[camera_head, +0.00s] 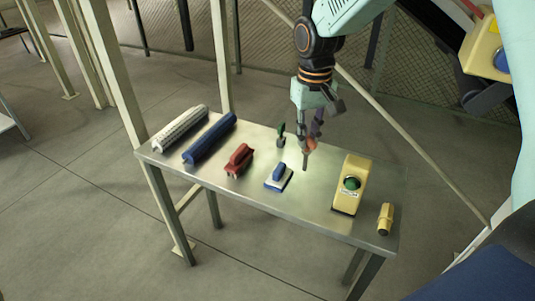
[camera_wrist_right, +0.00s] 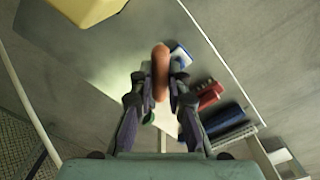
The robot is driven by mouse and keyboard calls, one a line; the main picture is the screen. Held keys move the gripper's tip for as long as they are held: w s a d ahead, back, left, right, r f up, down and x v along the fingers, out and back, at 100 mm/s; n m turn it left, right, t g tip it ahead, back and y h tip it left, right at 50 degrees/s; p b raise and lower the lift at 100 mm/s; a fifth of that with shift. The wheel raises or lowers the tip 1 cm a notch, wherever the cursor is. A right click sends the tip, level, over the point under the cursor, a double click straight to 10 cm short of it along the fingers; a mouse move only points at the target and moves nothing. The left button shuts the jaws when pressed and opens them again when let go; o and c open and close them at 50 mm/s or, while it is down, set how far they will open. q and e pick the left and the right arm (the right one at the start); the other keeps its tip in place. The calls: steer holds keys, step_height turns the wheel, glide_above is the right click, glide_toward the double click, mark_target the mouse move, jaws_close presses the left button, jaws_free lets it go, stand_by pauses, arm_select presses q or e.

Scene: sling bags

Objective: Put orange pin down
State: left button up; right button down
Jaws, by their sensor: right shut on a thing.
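The orange pin (camera_head: 310,146) is in my right gripper (camera_head: 309,138), over the back middle of the metal table in the head view. A green pin (camera_head: 281,135) stands on the table just left of the gripper in the head view. My left gripper is not in view.
The metal table (camera_head: 315,200) also bears a white roller (camera_head: 180,128), a blue roller (camera_head: 210,138), a red brush (camera_head: 240,160), a blue and white brush (camera_head: 278,177), a yellow box with a green button (camera_head: 351,185) and a small yellow piece (camera_head: 385,219). Bare tabletop lies around the gripper.

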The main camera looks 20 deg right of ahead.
mark_target(310, 151)
steer(key=f, duration=0.7)
steer(key=shift+s+d+b, duration=0.2)
steer(key=shift+d+b, duration=0.1)
steer(key=shift+d, duration=0.1)
steer(key=f, duration=0.2)
steer(key=shift+s+a+f, duration=0.2)
steer(key=shift+a+f, duration=0.1)
steer(key=shift+a, duration=0.05)
steer(key=c, duration=1.6)
jaws_free()
steer(key=shift+w+d+f, duration=0.2)
steer(key=shift+d, duration=0.05)
steer(key=shift+c, duration=0.2)
steer(key=o, duration=0.3)
steer(key=shift+s+a+r, duration=0.25)
steer(key=shift+a+r, duration=0.1)
steer(key=shift+a, duration=0.2)
steer(key=shift+w+d+r, duration=0.15)
steer(key=shift+w+d, duration=0.1)
steer(key=shift+d, duration=0.2)
step_height(310, 151, up, 10)
steer(key=shift+a+r+p, duration=0.1)
steer(key=shift+r+p, duration=0.1)
steer(key=shift+p, duration=0.2)
steer(key=shift+a+r, duration=0.15)
steer(key=shift+r, duration=0.3)
steer(key=shift+s+a+r, duration=0.1)
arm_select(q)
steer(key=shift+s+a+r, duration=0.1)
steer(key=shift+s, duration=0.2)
